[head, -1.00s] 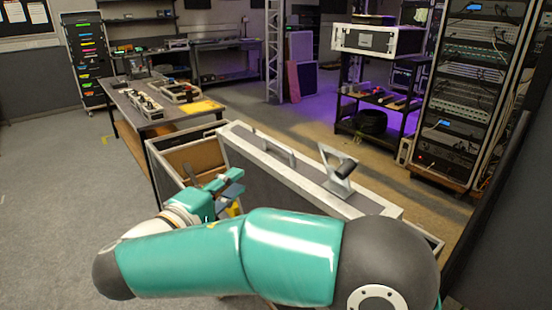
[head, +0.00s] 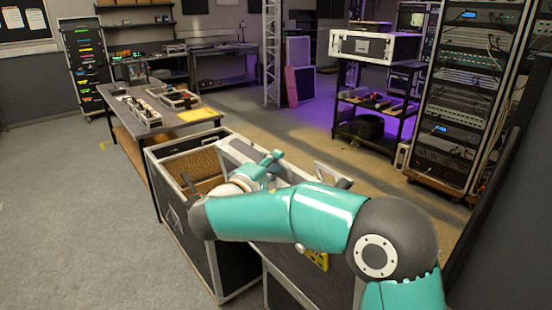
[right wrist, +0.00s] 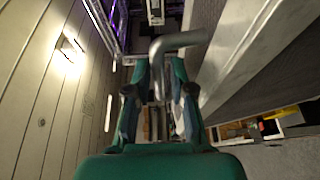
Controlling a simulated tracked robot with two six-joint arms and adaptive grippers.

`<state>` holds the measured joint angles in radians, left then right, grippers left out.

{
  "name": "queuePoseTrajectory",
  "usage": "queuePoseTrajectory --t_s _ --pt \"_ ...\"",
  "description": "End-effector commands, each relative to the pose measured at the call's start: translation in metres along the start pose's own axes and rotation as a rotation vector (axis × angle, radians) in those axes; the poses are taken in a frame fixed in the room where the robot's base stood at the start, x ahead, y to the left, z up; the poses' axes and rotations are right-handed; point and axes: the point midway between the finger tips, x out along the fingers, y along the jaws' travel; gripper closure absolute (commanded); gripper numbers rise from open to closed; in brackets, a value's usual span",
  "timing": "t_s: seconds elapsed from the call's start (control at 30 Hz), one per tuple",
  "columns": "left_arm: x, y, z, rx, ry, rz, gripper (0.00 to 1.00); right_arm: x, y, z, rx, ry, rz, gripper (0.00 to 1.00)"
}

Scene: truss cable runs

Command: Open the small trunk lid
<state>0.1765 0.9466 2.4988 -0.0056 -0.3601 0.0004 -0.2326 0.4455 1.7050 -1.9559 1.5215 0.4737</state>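The black trunk (head: 196,258) with metal edges stands in front of me in the head view. Its brown inside (head: 203,162) shows at the left. The metal-edged lid (head: 232,151) is raised beside this opening; my right arm hides much of it. My right gripper (head: 272,158) is over the lid. In the right wrist view its two fingers (right wrist: 159,68) are apart, with a bent grey handle (right wrist: 183,41) at the right finger; I cannot tell whether they touch. A pale metal edge (right wrist: 245,45) runs along the right. My left gripper is not in view.
A workbench (head: 135,120) with several small items stands beyond the trunk at the left. A shelf cart (head: 372,108) and a tall equipment rack (head: 468,95) stand at the right. The grey floor at the left (head: 70,200) is clear.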

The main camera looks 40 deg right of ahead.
Motion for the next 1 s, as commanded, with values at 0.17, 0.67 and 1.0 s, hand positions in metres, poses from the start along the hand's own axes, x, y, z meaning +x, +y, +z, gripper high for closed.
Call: queuePoseTrajectory --t_s 0.17,0.67,1.0 --pt "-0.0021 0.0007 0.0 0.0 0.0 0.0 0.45 0.0087 -0.0001 0.0006 0.0 -0.001 -0.001 0.77" --pt "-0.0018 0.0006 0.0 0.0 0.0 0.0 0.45 0.0087 -0.0009 0.0008 -0.001 -0.001 -0.001 1.0" --pt "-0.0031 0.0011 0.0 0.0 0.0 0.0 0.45 0.0099 -0.0008 -0.0007 -0.001 0.002 -0.01 1.0"
